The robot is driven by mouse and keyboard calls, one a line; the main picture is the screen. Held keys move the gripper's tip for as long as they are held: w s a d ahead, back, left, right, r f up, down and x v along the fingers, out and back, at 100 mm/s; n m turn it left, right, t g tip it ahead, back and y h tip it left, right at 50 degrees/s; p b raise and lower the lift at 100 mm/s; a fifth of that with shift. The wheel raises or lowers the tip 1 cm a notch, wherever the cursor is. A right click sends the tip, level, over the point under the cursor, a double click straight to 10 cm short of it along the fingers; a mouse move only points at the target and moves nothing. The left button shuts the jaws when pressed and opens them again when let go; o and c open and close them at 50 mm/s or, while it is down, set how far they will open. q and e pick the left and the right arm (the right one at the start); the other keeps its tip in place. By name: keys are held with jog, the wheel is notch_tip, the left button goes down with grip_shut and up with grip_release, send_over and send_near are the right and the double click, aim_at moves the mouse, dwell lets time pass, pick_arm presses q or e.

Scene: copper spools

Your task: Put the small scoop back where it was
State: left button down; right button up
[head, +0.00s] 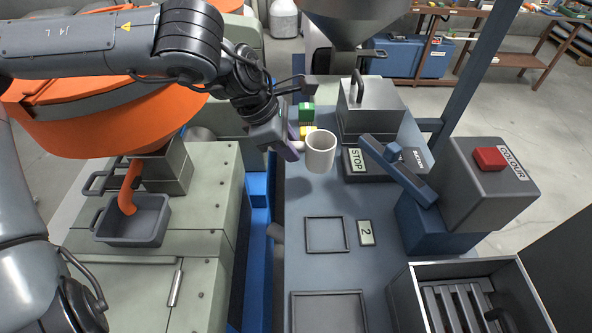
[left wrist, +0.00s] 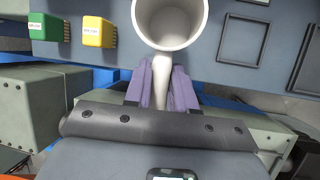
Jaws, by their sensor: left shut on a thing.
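The small scoop is a white cup with a short handle (head: 320,153). It also shows at the top of the left wrist view (left wrist: 170,22), with its open mouth toward that camera. My left gripper (head: 293,146) is shut on the handle, with one purple finger on each side of it in the left wrist view (left wrist: 163,90). The cup looks upright and held above the blue-grey bench (head: 290,225), with a dark shadow below and to its left. My right gripper is in neither view.
Green (head: 306,113) and yellow (head: 307,131) blocks stand behind the cup. A slanted bar (head: 398,170) is to the right.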

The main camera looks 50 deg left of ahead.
pick_arm(q)
jog(key=shift+f, duration=3.15)
jog(key=shift+f, duration=0.15)
jog(key=c, duration=0.9)
grip_release()
jog(key=shift+c, duration=0.2)
jog(key=shift+s+a+r, duration=0.1)
jog(key=shift+r, duration=0.5)
jog(key=v, duration=1.1)
